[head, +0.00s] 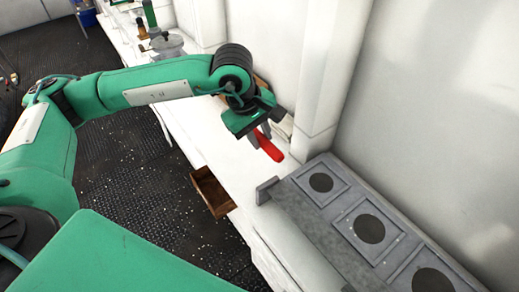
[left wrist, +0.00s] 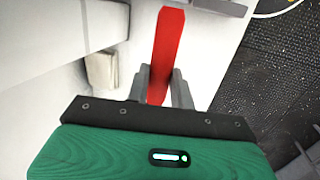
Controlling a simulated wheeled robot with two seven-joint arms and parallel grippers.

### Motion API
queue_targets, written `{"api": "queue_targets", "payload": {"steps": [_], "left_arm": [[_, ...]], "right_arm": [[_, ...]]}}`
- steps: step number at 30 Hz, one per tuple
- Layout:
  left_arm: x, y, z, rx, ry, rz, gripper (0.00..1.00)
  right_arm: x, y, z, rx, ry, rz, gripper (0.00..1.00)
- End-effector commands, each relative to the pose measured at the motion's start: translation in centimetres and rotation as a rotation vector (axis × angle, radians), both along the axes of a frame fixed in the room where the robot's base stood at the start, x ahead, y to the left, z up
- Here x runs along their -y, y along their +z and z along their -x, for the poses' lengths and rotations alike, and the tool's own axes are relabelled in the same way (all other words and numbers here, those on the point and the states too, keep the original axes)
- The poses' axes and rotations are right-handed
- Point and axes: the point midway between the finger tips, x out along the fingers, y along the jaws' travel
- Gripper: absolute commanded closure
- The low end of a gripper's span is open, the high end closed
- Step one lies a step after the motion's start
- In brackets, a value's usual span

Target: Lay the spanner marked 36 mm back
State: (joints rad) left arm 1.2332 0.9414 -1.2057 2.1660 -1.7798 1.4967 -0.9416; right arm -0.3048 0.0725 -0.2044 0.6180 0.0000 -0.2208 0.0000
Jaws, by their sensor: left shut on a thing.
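My left gripper (head: 262,136) is above the white counter and shut on a long flat red thing (head: 268,147). In the left wrist view the red thing (left wrist: 167,50) stands out from between the two grey fingers (left wrist: 158,88). It looks like a red spanner, but I see no 36 mm mark and no jaw end. I cannot tell whether it touches the counter. My right gripper is not in view.
An open wooden drawer (head: 213,192) juts from the white counter front (head: 185,130). A grey unit with round dark plates (head: 370,228) stands at the right. A white pillar (head: 325,80) rises behind the gripper. A green bottle (head: 150,15) stands at the far end.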

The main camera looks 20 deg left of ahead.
Motion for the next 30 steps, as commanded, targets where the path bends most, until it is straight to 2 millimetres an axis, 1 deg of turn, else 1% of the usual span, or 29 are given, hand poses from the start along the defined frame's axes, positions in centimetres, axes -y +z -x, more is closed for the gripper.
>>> {"api": "queue_targets", "payload": {"steps": [1, 3, 5, 8, 16, 19, 25, 29, 30], "left_arm": [[0.0, -0.8, 0.0, -0.003, 0.000, -0.001, 1.00], [0.0, -1.9, 0.1, -0.002, 0.000, -0.001, 1.00], [0.0, -2.6, 0.0, 0.000, 0.000, 0.000, 1.00], [0.0, -3.3, 0.0, 0.000, 0.001, 0.000, 1.00], [0.0, -6.9, 0.0, -0.001, 0.001, -0.001, 1.00], [0.0, -7.4, 0.0, 0.001, 0.000, 0.000, 1.00], [0.0, -7.5, 0.0, 0.002, 0.000, 0.000, 1.00], [0.0, -7.8, 0.0, 0.002, 0.000, 0.000, 1.00], [0.0, -7.8, 0.0, 0.001, 0.000, 0.000, 0.75]], "right_arm": [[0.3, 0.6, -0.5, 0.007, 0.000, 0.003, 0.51], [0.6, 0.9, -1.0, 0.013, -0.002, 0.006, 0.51], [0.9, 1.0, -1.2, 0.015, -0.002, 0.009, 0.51], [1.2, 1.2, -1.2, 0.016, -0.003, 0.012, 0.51], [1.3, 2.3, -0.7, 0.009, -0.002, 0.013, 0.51], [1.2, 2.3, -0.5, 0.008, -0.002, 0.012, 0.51], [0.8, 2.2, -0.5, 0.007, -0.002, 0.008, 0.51], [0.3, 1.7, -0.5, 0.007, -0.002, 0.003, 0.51], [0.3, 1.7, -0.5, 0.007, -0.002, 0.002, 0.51]]}}
